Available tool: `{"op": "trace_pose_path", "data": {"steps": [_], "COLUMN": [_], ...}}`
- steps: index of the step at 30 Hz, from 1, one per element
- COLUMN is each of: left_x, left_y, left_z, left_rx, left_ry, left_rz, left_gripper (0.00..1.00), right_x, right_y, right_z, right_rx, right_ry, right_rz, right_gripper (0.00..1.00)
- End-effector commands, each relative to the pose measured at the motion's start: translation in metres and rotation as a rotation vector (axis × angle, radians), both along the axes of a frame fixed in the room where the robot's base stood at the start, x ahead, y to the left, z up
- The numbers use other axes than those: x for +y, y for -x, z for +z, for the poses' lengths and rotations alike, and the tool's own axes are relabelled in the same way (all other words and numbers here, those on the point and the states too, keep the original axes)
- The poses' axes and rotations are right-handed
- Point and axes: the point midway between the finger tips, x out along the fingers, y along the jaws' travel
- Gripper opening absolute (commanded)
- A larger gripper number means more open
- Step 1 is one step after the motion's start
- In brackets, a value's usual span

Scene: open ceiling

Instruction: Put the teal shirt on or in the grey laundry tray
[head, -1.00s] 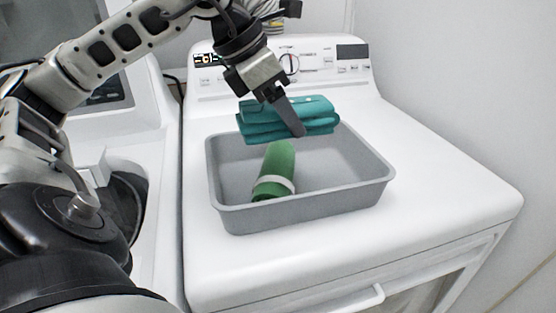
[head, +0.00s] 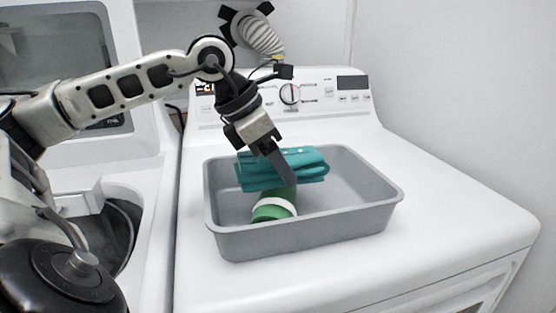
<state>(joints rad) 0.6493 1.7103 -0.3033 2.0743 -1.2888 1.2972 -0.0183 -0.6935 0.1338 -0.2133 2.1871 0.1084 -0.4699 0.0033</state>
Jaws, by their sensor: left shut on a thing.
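The teal shirt (head: 308,163) is a folded bundle held by my left gripper (head: 284,172), which is shut on it. The shirt is over the inside of the grey laundry tray (head: 312,237), in its back left part. I cannot tell whether the shirt touches anything below it. A green rolled thing with a white band (head: 273,209) lies in the tray, partly hidden by the shirt and gripper. My right gripper is not in view.
The tray sits on a white machine (head: 450,210) with a control panel at the back. Another white machine with an open top stands at the left. The tray's right half is empty. A wall stands at the right.

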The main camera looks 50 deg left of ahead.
Motion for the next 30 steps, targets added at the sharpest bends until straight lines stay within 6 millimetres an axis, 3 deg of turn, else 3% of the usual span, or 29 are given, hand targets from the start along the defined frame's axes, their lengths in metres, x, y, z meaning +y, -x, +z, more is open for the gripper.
{"op": "trace_pose_path", "data": {"steps": [7,8,9,10,20,23,30], "left_x": [0.000,0.000,0.000,0.000,0.000,0.000,0.013], "left_y": [0.000,0.000,0.000,0.000,0.000,0.000,0.022], "left_z": [-0.009,-0.008,-0.007,-0.007,-0.003,0.008,0.049], "left_rx": [-0.001,0.000,0.000,0.000,0.000,0.000,-0.006], "left_ry": [0.000,0.000,0.000,0.001,0.000,0.000,-0.002], "left_rz": [0.000,0.000,0.000,0.000,0.000,0.000,0.005], "left_gripper": [0.32,0.70,0.81,0.83,0.83,0.83,0.83], "right_x": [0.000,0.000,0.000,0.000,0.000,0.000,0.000], "right_y": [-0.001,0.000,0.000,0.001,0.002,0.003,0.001], "right_z": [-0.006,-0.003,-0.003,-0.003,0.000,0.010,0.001], "right_rx": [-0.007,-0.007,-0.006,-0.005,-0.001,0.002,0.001], "right_ry": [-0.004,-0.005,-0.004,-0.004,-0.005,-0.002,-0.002], "right_rz": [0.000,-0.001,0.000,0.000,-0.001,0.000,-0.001], "right_gripper": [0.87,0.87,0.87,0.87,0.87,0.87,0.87]}}
